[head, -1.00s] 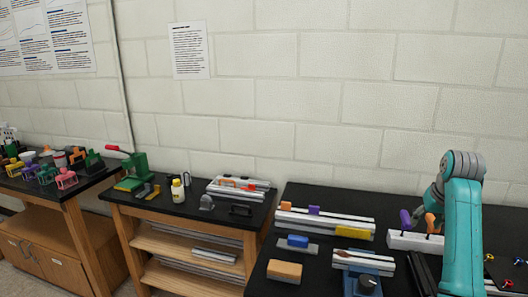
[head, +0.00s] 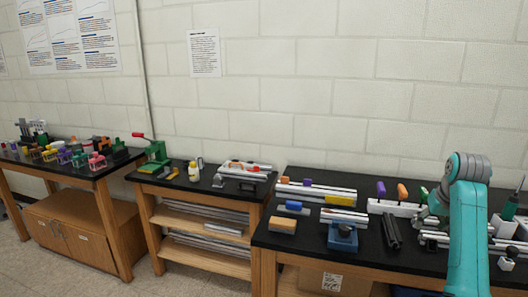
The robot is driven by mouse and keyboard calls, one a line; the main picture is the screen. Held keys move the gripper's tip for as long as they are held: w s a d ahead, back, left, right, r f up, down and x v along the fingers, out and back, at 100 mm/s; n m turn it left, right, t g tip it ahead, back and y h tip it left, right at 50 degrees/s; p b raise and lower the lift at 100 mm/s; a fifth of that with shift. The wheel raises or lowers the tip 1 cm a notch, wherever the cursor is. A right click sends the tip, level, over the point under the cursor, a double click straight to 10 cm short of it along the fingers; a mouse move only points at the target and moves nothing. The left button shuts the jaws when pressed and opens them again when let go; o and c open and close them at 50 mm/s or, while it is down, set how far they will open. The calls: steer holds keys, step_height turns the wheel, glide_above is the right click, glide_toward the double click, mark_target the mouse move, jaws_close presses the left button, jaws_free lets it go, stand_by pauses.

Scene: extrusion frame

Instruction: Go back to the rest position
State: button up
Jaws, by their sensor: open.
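My teal and grey arm (head: 470,215) stands upright at the right of the head view, in front of the right black bench (head: 285,243). My gripper (head: 430,221) is small and mostly hidden at the left side of the arm, low over the bench's rails. Its fingers are hard to make out, and I see nothing held in it.
The right bench holds aluminium rails (head: 318,191), a tan block (head: 283,225), a blue fixture (head: 343,238), dark bars (head: 391,230) and a white rack (head: 396,208) with coloured handles. A middle bench (head: 150,181) and a left bench stand along the wall.

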steer(key=s+a+f+t, duration=0.1)
steer(key=s+a+f, duration=0.15)
steer(key=f, duration=0.55)
steer(key=s+a+f+t, duration=0.15)
steer(key=a+f, duration=0.25)
steer(key=f, duration=0.5)
steer(key=s+a+f, duration=0.2)
steer(key=a+f, duration=0.1)
steer(key=f, duration=0.5)
steer(key=s+a+f+n+t, duration=0.1)
steer(key=s+a+f, duration=0.3)
steer(key=s+f, duration=0.25)
steer(key=s+a+f+t, duration=0.1)
steer(key=s+a+f, duration=0.45)
steer(key=s, duration=0.25)
steer(key=s+a+r+n+t, duration=0.15)
steer(key=s+a, duration=0.25)
steer(key=s, duration=0.8)
steer(key=s+a+t, duration=0.2)
steer(key=s+a, duration=0.1)
steer(key=s, duration=0.8)
steer(key=s+a+r+t+y, duration=0.1)
steer(key=s+a+r+t, duration=0.1)
steer(key=s+r, duration=1.4)
steer(key=shift+s+a+n, duration=0.2)
steer(key=shift+a+n, duration=0.15)
steer(key=shift+a, duration=0.25)
